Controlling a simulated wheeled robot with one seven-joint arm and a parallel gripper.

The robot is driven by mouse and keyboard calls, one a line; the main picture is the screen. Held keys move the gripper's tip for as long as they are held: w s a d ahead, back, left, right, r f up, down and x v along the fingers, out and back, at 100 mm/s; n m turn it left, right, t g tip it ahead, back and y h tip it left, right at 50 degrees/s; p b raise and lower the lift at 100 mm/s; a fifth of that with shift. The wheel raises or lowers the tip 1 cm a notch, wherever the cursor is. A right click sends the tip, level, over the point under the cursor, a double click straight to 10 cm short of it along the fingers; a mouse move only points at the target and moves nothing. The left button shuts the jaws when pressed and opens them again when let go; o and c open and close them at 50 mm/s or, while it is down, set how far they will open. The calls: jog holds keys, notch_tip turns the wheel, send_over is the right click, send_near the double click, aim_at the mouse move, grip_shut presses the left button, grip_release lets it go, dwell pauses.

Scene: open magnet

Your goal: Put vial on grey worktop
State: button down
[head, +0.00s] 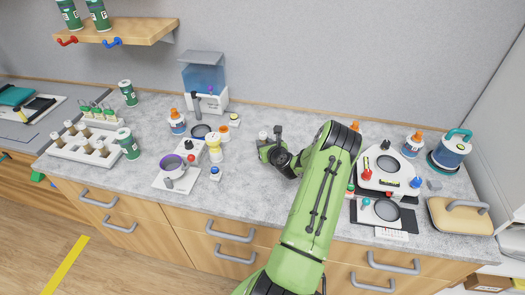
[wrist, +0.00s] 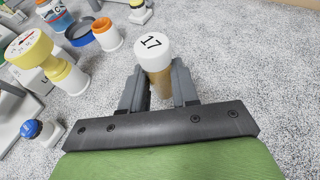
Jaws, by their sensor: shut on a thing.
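A vial with a white cap marked 17 and an amber-brown body (wrist: 154,66) is between the fingers of my gripper (wrist: 158,88) in the wrist view. The gripper is shut on it, and the vial looks roughly upright. In the head view my gripper (head: 268,142) is over the middle of the speckled grey worktop (head: 250,185), with the white cap of the vial (head: 263,135) just showing. Whether the vial's base touches the worktop cannot be told.
A white rack of several vials (head: 84,147) is far left. A white device (head: 389,172) stands to the right. The worktop in front of my gripper is clear.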

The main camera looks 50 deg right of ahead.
jog(key=f, duration=0.3)
jog(key=shift+s+a, duration=0.15)
jog(key=shift+s, duration=0.05)
jog(key=shift+w, duration=0.15)
jog(key=shift+f+b, duration=0.2)
jog(key=shift+b, duration=0.1)
jog(key=c, duration=0.8)
grip_release()
jog(key=shift+c, duration=0.2)
